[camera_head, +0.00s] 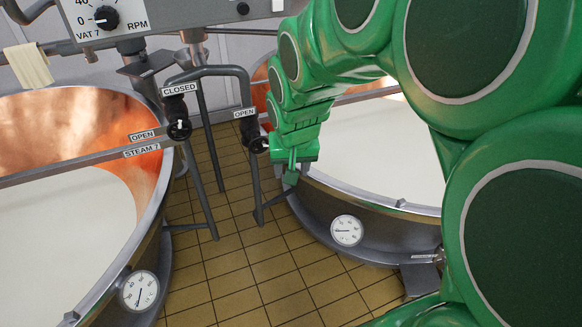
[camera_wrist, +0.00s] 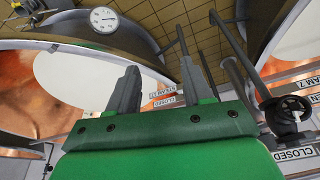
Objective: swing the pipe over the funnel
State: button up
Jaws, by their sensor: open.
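A dark grey bent pipe (camera_head: 212,71) stands between the two vats in the head view, with valves and legs reaching down over the tiled floor. I cannot tell whether it is the pipe of the task. My gripper (camera_head: 290,181) points down right of the pipe, near the rim of the right vat; my green arm covers part of that vat. In the wrist view my gripper (camera_wrist: 160,68) has its two grey fingers apart, with nothing held between them.
The left copper vat (camera_head: 153,205) and the right vat (camera_head: 330,193) hold white liquid and carry dials. A steam bar (camera_head: 85,162) crosses the left vat. A valve (camera_head: 179,129) is labelled CLOSED. A control box (camera_head: 140,15) hangs above. Tiled floor (camera_head: 235,265) shows between the vats.

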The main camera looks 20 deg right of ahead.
jog(key=shift+s+a, duration=0.15)
jog(key=s+a+r+n+g, duration=0.1)
jog(key=s+a+n+g, duration=0.15)
jog(key=s, duration=0.85)
jog(key=s+a+n+g, duration=0.1)
jog(key=s+a+g, duration=0.2)
jog(key=s, duration=0.9)
jog(key=w+d+r+n+t+h, duration=0.25)
jog(key=w+d+r+t, duration=0.2)
jog(key=w+d, duration=0.75)
jog(key=w+d+r+n+t+h, duration=0.1)
jog(key=w+d+r+t+h, duration=0.3)
jog(key=w+d, duration=0.8)
jog(key=w+d+r+n+t+h, duration=0.2)
jog(key=w+d+r+t, duration=0.3)
jog(key=w+d, duration=0.75)
jog(key=w+d+r+n+t+y, duration=0.2)
jog(key=w+d+r+n+t, duration=0.15)
jog(key=w+n, duration=0.35)
jog(key=shift+w+a+f+n+t+y, duration=0.45)
jog(key=shift+w+a+n+t+y, duration=0.25)
jog(key=shift+w+a+n+y, duration=1.1)
jog(key=shift+w+a+f+n+t+y, duration=0.65)
jog(key=shift+w+a+n+y, duration=0.65)
jog(key=shift+w+y, duration=0.95)
jog(key=shift+w+a+f+n+t+y, duration=0.3)
jog(key=shift+w+a+n+t+y, duration=0.5)
jog(key=shift+w+a+n+y, duration=1.15)
